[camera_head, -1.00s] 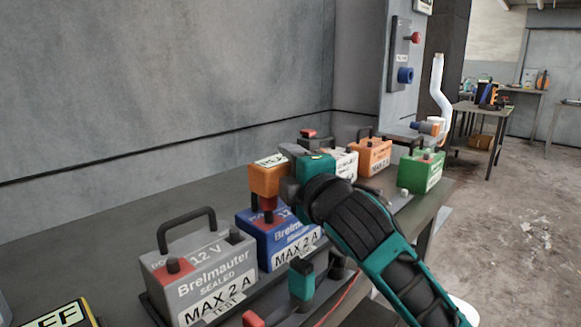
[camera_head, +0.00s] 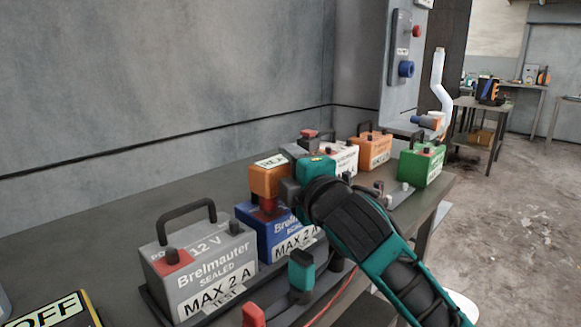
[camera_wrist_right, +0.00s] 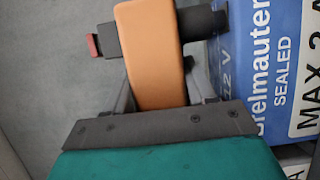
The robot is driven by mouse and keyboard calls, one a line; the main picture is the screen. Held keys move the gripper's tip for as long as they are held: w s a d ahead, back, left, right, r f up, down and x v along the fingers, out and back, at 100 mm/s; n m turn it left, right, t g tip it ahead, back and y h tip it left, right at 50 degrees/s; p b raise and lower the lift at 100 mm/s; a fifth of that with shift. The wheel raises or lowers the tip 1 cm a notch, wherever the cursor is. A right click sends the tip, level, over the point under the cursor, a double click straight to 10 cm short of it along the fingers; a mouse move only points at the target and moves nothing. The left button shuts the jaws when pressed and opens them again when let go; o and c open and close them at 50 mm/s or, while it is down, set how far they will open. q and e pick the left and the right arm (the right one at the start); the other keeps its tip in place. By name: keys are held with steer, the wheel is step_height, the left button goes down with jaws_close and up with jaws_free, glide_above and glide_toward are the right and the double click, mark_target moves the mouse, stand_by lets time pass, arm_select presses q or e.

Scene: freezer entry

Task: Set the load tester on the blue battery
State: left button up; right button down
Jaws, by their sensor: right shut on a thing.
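The load tester (camera_head: 268,181) is an orange block with a label on top and a red foot below. My right gripper (camera_head: 290,190) is shut on it. In the right wrist view the tester (camera_wrist_right: 150,50) shows a dark crossbar with a red tip at the left. The blue battery (camera_head: 262,238) stands in the row beneath it, just behind the grey one. The red foot is at the blue battery's top, but whether it touches is unclear. The blue battery also fills the right of the wrist view (camera_wrist_right: 265,75). My left gripper is not in view.
The grey battery (camera_head: 205,268) with a raised handle stands nearest. White (camera_head: 345,160), orange (camera_head: 376,152) and green (camera_head: 420,166) batteries stand farther along the bench. A teal-and-black upright part (camera_head: 301,272) and a red part (camera_head: 253,315) are in front. The wall (camera_head: 160,90) bounds the back.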

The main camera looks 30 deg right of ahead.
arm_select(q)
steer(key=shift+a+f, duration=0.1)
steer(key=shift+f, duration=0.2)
arm_select(e)
steer(key=shift+f, duration=0.5)
